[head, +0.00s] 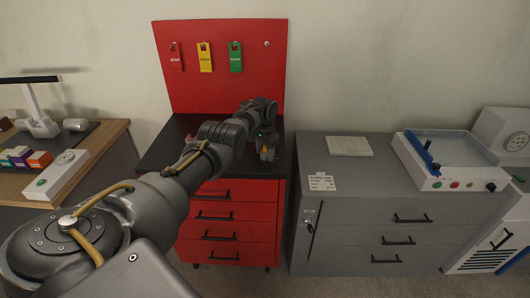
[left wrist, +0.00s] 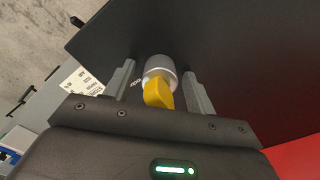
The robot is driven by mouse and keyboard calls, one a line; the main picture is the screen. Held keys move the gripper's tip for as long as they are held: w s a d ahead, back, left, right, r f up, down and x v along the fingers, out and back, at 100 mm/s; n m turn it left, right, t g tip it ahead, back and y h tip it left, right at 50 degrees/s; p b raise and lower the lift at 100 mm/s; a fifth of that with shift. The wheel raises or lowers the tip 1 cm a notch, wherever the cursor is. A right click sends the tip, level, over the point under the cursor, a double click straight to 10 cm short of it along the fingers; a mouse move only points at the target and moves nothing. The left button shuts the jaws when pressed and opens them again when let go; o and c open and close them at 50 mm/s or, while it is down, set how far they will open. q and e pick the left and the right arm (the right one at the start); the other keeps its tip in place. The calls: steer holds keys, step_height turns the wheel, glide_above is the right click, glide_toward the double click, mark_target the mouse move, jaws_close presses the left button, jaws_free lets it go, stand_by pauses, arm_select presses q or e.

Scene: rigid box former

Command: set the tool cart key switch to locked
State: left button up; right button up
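The red tool cart (head: 236,188) stands in the middle of the head view, with a black top (head: 180,140). The key switch (left wrist: 159,66) is a silver cylinder with a yellow key (left wrist: 159,94) in the left wrist view. Small white lettering beside it is too small to read surely. My left gripper (left wrist: 158,70) is open, one finger on each side of the switch, with gaps visible on both sides. In the head view my left gripper (head: 267,152) is at the right end of the cart top and mostly hides the switch. My right gripper is not in view.
A red back panel (head: 220,80) with red, yellow and green tags rises behind the cart top. A grey cabinet (head: 380,205) stands to the right, with a white card, a pad and a control box (head: 450,160) on it. A wooden desk (head: 105,150) is at left.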

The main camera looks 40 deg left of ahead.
arm_select(q)
steer(key=shift+r, duration=0.25)
step_height(320, 180, up, 3)
steer(key=shift+f+p, duration=0.15)
steer(key=shift+p, duration=0.6)
step_height(320, 180, up, 8)
steer(key=shift+f, duration=0.2)
